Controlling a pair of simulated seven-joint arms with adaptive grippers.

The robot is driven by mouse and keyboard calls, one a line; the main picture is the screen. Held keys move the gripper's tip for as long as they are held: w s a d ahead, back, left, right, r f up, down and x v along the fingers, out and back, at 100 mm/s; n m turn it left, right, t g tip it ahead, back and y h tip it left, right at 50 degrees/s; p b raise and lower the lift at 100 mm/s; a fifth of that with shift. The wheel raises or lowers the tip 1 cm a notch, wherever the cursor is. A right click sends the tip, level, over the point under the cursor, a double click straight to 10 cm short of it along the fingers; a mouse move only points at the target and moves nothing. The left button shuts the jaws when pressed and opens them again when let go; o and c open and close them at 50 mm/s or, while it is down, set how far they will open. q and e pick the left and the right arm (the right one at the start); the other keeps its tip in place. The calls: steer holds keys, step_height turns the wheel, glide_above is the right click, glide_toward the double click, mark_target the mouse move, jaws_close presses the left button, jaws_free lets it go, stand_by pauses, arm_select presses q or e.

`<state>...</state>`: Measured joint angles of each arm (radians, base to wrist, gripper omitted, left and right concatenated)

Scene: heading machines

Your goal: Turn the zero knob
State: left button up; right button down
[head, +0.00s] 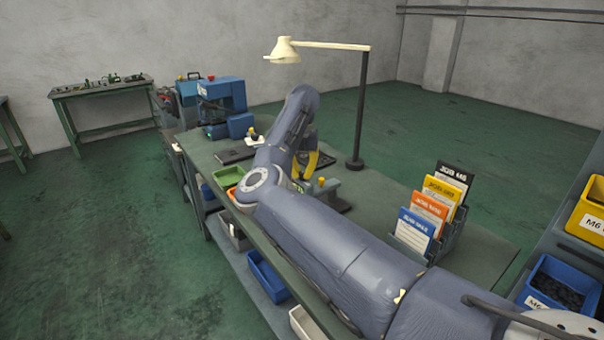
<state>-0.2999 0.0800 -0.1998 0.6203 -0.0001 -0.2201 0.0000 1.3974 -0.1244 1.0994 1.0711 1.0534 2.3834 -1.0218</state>
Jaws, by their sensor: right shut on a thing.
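My right arm reaches in from the lower right across the workbench. My right gripper (308,165), dark with yellow parts, points down over the bench behind my own forearm. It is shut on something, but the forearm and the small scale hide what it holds. A small grey-green device (326,194) with a yellow knob-like top stands just right of the gripper. A small white device (253,138) with a yellow part stands farther back. I cannot tell which of these carries the zero knob. My left gripper is not in view.
A lamp (361,110) stands behind the arm. A card rack (450,238) holds several coloured cards at the right. A blue machine (225,98) stands at the bench's far end. Bins (268,278) sit under the near edge. Bare benchtop (385,195) lies between lamp and rack.

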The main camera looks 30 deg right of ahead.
mark_target(302, 172)
steer(key=m, duration=0.4)
steer(key=shift+m, duration=2.3)
steer(key=c, duration=1.2)
jaws_free()
steer(key=shift+o, duration=0.2)
step_height(302, 172, up, 12)
steer(key=shift+f, duration=0.1)
